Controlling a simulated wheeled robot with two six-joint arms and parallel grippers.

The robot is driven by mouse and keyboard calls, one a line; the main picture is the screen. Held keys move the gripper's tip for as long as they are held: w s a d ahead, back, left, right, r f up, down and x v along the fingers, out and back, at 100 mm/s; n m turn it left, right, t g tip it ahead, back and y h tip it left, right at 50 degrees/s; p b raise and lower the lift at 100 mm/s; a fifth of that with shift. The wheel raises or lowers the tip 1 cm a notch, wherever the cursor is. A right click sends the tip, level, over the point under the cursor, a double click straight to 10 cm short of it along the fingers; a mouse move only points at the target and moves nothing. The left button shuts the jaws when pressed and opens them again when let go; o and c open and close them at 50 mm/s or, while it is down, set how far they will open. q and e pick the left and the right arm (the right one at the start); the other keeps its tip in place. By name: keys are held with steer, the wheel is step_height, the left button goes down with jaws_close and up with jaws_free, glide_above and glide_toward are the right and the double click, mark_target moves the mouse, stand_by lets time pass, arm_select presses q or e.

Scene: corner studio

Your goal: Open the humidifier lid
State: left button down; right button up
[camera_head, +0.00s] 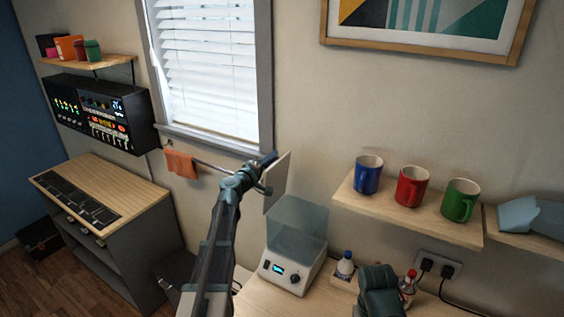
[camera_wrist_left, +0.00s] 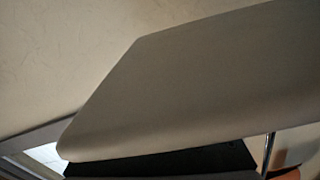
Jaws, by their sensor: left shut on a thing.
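The humidifier has a white base (camera_head: 291,273) with a lit display and knob, and a translucent blue-grey tank (camera_head: 298,228) above it. The tank's top looks uncovered. Its pale flat lid (camera_head: 280,182) stands steeply tilted above the tank's left side; I cannot tell whether it touches the tank. My left gripper (camera_head: 264,172) is shut on the lid. The lid's broad face (camera_wrist_left: 190,80) fills much of the left wrist view, where the fingers cannot be made out. A dark teal part of my right arm shows at the bottom of the head view; its fingers cannot be made out.
A shelf (camera_head: 410,214) with blue, red and green mugs juts out at the right. Two small bottles, one white-blue (camera_head: 345,264) and one red-capped (camera_head: 408,284), stand beside the humidifier. A rail with an orange towel (camera_head: 181,164) lies behind my left arm.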

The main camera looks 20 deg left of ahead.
arm_select(q)
steer(key=shift+w+a+f+n+b, duration=0.15)
steer(key=shift+a+f, duration=0.1)
steer(key=shift+a, duration=0.55)
steer(key=shift+a+f+n+b, duration=0.15)
steer(key=shift+a+f, duration=0.1)
steer(key=shift+a, duration=0.5)
steer(key=c, duration=1)
jaws_free()
steer(key=shift+o, duration=0.4)
steer(key=s+a, duration=0.2)
steer(key=s, duration=1.1)
steer(key=shift+s+a, duration=0.25)
steer(key=shift+a, duration=0.1)
steer(key=shift+f, duration=0.1)
